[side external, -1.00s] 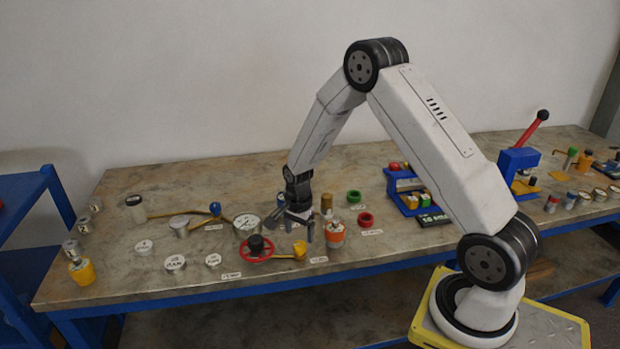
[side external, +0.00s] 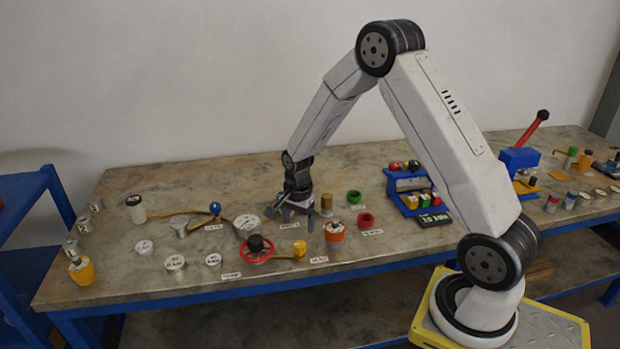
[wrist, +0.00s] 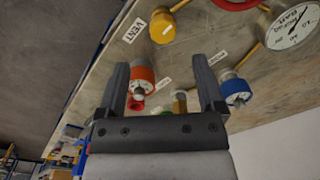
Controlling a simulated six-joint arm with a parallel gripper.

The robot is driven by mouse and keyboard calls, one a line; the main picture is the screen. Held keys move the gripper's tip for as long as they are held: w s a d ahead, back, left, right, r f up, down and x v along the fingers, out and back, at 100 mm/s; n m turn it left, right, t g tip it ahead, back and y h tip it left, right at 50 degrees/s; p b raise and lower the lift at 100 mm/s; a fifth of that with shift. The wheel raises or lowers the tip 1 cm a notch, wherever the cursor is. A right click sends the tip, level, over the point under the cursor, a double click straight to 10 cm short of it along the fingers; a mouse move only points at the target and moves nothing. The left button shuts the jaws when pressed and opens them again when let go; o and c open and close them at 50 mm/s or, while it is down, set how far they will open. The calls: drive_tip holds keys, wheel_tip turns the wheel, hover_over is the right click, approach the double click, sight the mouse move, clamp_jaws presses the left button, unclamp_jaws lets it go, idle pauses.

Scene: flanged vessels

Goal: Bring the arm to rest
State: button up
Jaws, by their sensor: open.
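My gripper (side external: 298,216) hangs over the middle of the bench in the side external view, behind the red handwheel (side external: 257,248). In the wrist view its two fingers (wrist: 161,72) are spread apart with nothing held between them. The orange-topped vessel (side external: 334,233) stands just right of my gripper, apart from it; it also shows by the left finger in the wrist view (wrist: 141,74). A blue-topped vessel (wrist: 236,87) shows by the right finger in the wrist view; in the side external view my gripper mostly hides it.
A round gauge (side external: 247,223) lies left of my gripper. A brass cylinder (side external: 327,203), a green ring (side external: 354,197) and a red ring (side external: 366,219) sit to its right. A blue rack (side external: 409,190) stands farther right. The bench's back strip (side external: 240,175) is clear.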

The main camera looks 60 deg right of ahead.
drive_tip(key=s+a+r+n+t, duration=0.2)
drive_tip(key=s+a+r+n, duration=0.7)
drive_tip(key=n, duration=0.8)
drive_tip(key=s+a, duration=0.3)
drive_tip(key=s, duration=0.2)
drive_tip(key=shift+a, duration=0.3)
